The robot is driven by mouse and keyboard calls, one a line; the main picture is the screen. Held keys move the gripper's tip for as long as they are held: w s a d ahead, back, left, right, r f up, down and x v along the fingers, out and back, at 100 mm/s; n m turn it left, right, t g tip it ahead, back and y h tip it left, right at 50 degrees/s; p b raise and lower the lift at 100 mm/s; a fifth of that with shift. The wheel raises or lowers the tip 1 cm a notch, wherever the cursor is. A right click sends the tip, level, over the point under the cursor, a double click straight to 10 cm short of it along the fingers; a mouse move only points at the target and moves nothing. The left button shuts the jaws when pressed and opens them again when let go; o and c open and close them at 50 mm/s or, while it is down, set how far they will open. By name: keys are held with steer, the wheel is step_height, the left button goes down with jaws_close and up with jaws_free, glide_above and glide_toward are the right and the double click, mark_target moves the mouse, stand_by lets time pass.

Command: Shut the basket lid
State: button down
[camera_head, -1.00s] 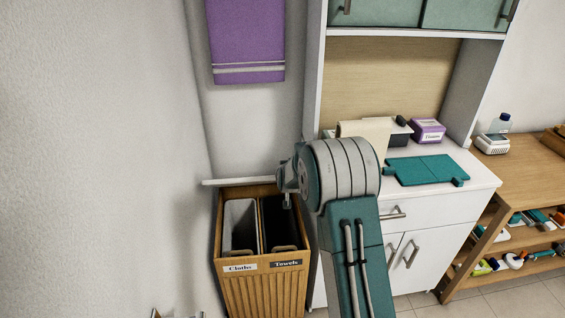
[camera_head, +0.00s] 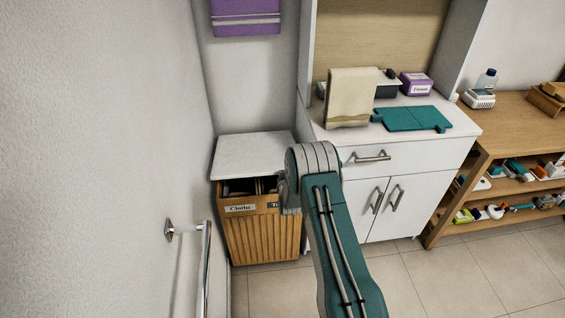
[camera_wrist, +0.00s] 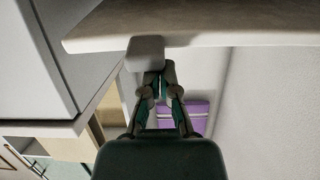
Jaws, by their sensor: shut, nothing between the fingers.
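The wooden basket (camera_head: 262,238) stands against the left wall, with a "Cloths" label and a partly covered second label on its front. Its pale lid (camera_head: 250,155) is tilted over the top, with a dark gap at the front where the bins show. In the wrist view the lid (camera_wrist: 215,25) is a pale slab across the top. My gripper (camera_wrist: 150,62) is shut and empty, with its tips close to the lid's edge; I cannot tell if they touch it. In the head view my arm hides the gripper and the basket's right front corner.
A white cabinet (camera_head: 362,204) stands right of the basket, with a beige towel (camera_head: 350,97) and a teal mat (camera_head: 412,118) on top. A metal rail (camera_head: 206,262) is on the left wall. A wooden shelf (camera_head: 518,125) is at right. The floor in front is clear.

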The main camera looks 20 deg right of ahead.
step_height(320, 180, down, 12)
steer(key=s, duration=0.2)
steer(key=shift+r, duration=0.25)
steer(key=shift+s+a, duration=0.1)
steer(key=shift+s, duration=0.05)
steer(key=v, duration=1.2)
steer(key=w+a+r+g+y, duration=0.1)
steer(key=w+r, duration=0.1)
steer(key=r, duration=0.6)
steer(key=w+a+r+g, duration=0.1)
steer(key=w+r, duration=0.1)
steer(key=r, duration=0.6)
steer(key=s+a+r+n+g+y, duration=0.1)
steer(key=s+r, duration=0.2)
steer(key=r, duration=0.4)
steer(key=s+a+r+g, duration=0.1)
steer(key=s+a+r, duration=0.15)
steer(key=r, duration=0.45)
steer(key=s+a+r+g, duration=0.2)
steer(key=s+r+g, duration=0.1)
steer(key=s+r, duration=0.95)
steer(key=s+r+n+g, duration=0.1)
steer(key=s+g, duration=0.1)
steer(key=s, duration=1.6)
steer(key=shift+s+a+r+y, duration=0.2)
steer(key=shift+s+a+y, duration=0.1)
steer(key=shift+s+y, duration=0.1)
